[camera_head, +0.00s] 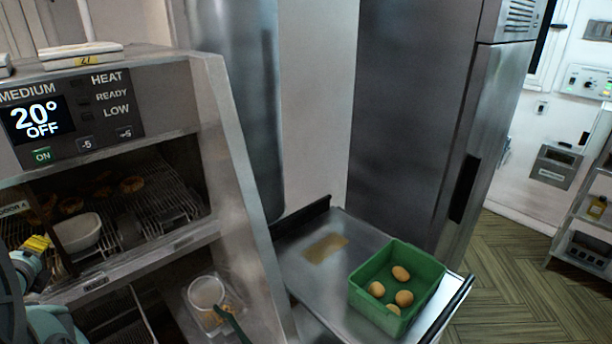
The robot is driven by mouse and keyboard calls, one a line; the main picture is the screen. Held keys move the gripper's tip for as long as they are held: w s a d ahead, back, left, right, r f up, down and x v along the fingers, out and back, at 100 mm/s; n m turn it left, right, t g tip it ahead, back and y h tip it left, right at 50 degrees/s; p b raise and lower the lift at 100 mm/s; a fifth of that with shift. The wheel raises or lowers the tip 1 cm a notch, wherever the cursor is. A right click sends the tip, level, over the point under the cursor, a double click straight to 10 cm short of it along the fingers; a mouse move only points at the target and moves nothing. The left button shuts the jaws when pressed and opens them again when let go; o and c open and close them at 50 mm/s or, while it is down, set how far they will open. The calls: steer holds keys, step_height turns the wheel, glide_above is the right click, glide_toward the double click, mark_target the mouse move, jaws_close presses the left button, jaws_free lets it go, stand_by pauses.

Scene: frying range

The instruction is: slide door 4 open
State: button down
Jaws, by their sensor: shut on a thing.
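Door 4 (14,208), marked by a small label, is at the left edge of the warming cabinet's upper compartment. Only its right part shows; the rest is cut off by the picture's edge. To the right of the label the compartment stands open onto wire racks (150,210). My gripper (38,247) is at the lower left, close below the label, and is shut on door 4. A yellow piece shows at its fingertips, and the exact contact is too small to make out.
A white bowl (78,232) and browned food pieces (131,184) are inside the compartment. A green crate (428,268) with several round items sits on a steel counter (300,270).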

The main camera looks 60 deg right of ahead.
steer(key=w+a+b, duration=0.1)
steer(key=a+b, duration=0.2)
steer(key=a, duration=0.3)
steer(key=shift+w+f, duration=0.15)
steer(key=shift+w, duration=0.1)
steer(key=shift+a, duration=0.1)
steer(key=c, duration=1)
jaws_free()
steer(key=shift+s, duration=0.1)
steer(key=v, duration=1.2)
